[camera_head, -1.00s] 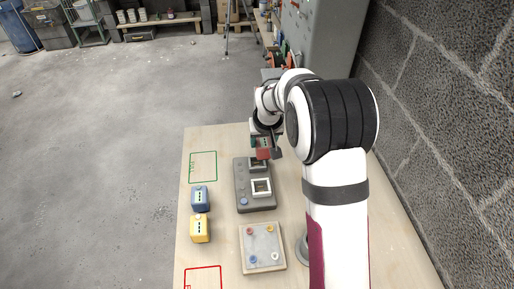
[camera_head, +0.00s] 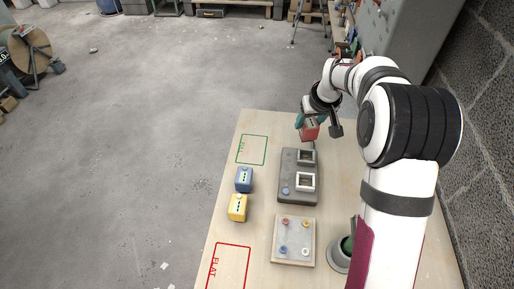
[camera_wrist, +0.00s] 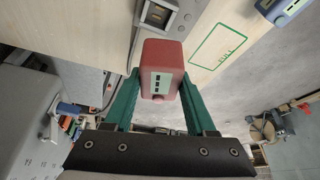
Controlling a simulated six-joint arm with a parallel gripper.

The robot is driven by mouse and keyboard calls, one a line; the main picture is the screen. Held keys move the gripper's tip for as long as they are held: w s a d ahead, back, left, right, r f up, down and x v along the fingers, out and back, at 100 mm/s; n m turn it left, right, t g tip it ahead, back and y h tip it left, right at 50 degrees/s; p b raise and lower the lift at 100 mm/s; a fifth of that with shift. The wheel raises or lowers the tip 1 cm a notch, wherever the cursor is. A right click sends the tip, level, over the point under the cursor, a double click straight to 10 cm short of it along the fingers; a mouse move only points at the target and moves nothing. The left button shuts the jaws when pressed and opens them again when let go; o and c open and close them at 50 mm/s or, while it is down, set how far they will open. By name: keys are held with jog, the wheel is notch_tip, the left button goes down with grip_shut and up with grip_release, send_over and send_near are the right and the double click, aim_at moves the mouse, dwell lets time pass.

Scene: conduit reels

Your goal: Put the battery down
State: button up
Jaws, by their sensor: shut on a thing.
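My gripper (camera_wrist: 160,82), with green fingers, is shut on a red battery (camera_wrist: 162,52). The battery has a pale label with several dark marks. In the head view the red battery (camera_head: 310,131) hangs in my gripper (camera_head: 308,122) beyond the far end of the grey charger (camera_head: 297,192), clear of it. The charger has two white-framed square bays, and both look empty. A blue battery (camera_head: 244,179) and a yellow battery (camera_head: 237,207) stand on the table left of the charger. A green outlined zone (camera_head: 252,150) is empty. A red outlined zone marked FLAT (camera_head: 229,270) shows nothing in its visible part.
A pale board with several coloured knobs (camera_head: 294,241) lies nearer than the charger. The wooden table (camera_head: 215,228) is bare around the zones. A grey cabinet (camera_head: 415,40) and a block wall (camera_head: 480,150) stand to the right.

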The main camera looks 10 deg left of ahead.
jog(key=shift+n, duration=0.6)
jog(key=w+a+f, duration=0.1)
jog(key=a+f, duration=0.3)
jog(key=a, duration=0.1)
jog(key=w+a+f, duration=0.1)
jog(key=a+f, duration=0.3)
jog(key=a, duration=0.1)
jog(key=w+a+f, duration=0.1)
jog(key=a+f, duration=0.3)
jog(key=a, duration=0.2)
jog(key=shift+w, duration=0.35)
jog(key=o, duration=1.3)
jog(key=shift+f, duration=0.15)
jog(key=shift+o, duration=0.2)
